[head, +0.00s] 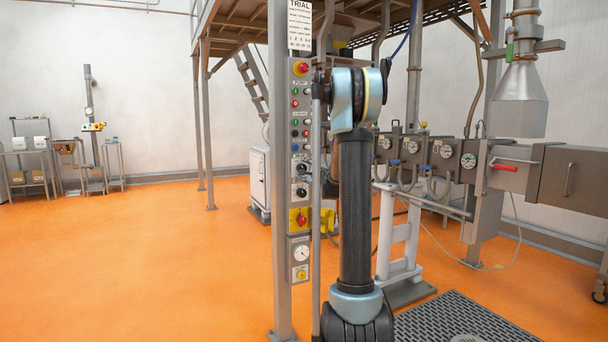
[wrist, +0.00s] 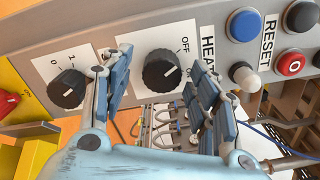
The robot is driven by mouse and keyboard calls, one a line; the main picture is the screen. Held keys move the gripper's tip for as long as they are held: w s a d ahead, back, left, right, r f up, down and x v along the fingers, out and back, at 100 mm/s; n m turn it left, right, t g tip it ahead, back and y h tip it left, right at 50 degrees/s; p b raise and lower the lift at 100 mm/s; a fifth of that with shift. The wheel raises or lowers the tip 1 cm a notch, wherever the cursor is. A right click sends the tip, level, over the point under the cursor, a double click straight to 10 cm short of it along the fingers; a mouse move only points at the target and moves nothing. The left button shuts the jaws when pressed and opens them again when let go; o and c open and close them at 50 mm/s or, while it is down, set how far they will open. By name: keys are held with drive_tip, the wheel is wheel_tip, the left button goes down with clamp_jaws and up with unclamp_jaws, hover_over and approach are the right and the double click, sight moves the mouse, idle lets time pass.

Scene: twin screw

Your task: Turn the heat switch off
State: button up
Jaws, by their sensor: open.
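The heat switch is a black round knob (wrist: 161,71) on a white plate, with the words OFF and HEAT beside it. A white mark shows on the knob's right side. A second position label is partly hidden by the right finger. My gripper (wrist: 160,88) is open, with one finger to the left of the knob and one to the right. No contact with the knob is clear. In the head view the heat switch (head: 301,169) sits midway up the grey control column, and my gripper is mostly hidden behind my arm.
In the wrist view another black knob (wrist: 67,88), marked 0 and 1, is just left of the left finger. A blue button (wrist: 244,25), white-tipped switch (wrist: 245,78) and red button (wrist: 290,64) lie to the right. A red-and-yellow switch (head: 301,219) sits lower on the column.

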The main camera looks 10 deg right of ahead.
drive_tip(key=shift+s, duration=0.1)
drive_tip(key=v, duration=1.1)
drive_tip(key=shift+s, duration=0.3)
drive_tip(key=s+a+f+n+g, duration=0.3)
drive_tip(key=s+a+n, duration=0.1)
drive_tip(key=s, duration=0.4)
drive_tip(key=s+a+f+n+g+y, duration=0.1)
drive_tip(key=s+a+f+n+g, duration=0.3)
drive_tip(key=s, duration=0.4)
drive_tip(key=s+a+f+n+g, duration=0.1)
drive_tip(key=s+a+f+n, duration=0.3)
drive_tip(key=s, duration=0.4)
drive_tip(key=s+d+f+n+g+h, duration=0.2)
drive_tip(key=s+f, duration=0.2)
drive_tip(key=s, duration=0.4)
drive_tip(key=s+d+f+n+g+h, duration=0.2)
drive_tip(key=s+f, duration=0.3)
drive_tip(key=s, duration=0.4)
drive_tip(key=s+d+f+n+g+h, duration=0.2)
drive_tip(key=s+f, duration=0.3)
drive_tip(key=s, duration=0.4)
drive_tip(key=shift+d+n+g+h, duration=0.3)
drive_tip(key=shift+d+n+g, duration=0.2)
drive_tip(key=shift+n, duration=0.3)
drive_tip(key=shift+f, duration=0.1)
